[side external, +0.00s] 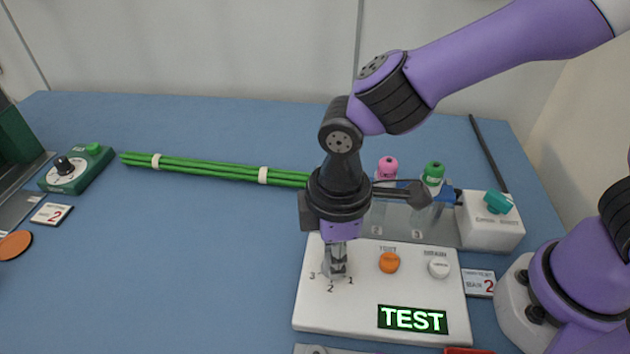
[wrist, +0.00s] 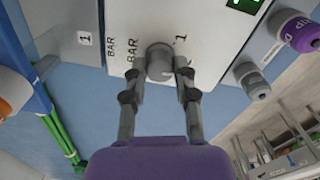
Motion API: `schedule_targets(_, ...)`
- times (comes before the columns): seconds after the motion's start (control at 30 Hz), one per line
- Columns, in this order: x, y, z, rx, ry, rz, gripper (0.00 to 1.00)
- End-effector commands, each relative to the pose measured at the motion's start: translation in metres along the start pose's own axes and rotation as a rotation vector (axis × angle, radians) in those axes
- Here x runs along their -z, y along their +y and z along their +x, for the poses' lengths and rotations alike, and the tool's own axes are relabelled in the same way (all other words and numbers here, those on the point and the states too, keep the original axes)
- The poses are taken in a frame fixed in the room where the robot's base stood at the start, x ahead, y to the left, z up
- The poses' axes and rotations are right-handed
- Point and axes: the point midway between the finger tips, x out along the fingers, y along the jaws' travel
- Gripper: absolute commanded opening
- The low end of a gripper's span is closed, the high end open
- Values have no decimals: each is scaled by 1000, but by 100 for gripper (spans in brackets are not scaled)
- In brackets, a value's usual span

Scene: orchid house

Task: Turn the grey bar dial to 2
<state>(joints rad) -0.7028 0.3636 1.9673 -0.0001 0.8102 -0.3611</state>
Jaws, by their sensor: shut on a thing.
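The grey dial (wrist: 159,62) stands on a white panel (side external: 325,312), with marks 3, 2 and 1 printed around it in the side view. My gripper (side external: 336,268) points down over the dial and largely hides it in that view. In the wrist view, my gripper's two fingers (wrist: 160,78) are closed on opposite sides of the dial. The dial's pointer is not clear, so I cannot tell its setting. A card (side external: 480,283) beside the panel shows BAR and 2.
An orange button (side external: 389,262) and a white knob (side external: 439,268) sit right of the dial. Behind are pink-capped (side external: 387,167) and green-capped (side external: 433,172) bottles. A white box with a teal knob (side external: 498,202) stands right. Green canes (side external: 215,171) lie left; the blue bench front-left is clear.

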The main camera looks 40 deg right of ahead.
Motion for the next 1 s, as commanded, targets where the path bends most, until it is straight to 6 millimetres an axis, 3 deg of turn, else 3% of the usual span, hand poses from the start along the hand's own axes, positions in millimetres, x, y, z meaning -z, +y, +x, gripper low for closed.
schedule_targets(0.3, 0, 0, 1, 0, -2, 124, 0)
schedule_targets(0.87, -1, 0, 1, 0, -2, 149, 0)
schedule_targets(0.9, -1, 0, 1, 0, -2, 149, 52)
schedule_targets(0.93, -1, 0, 1, 0, -2, 149, 61)
schedule_targets(1.0, 0, 0, 1, 0, -2, 149, 61)
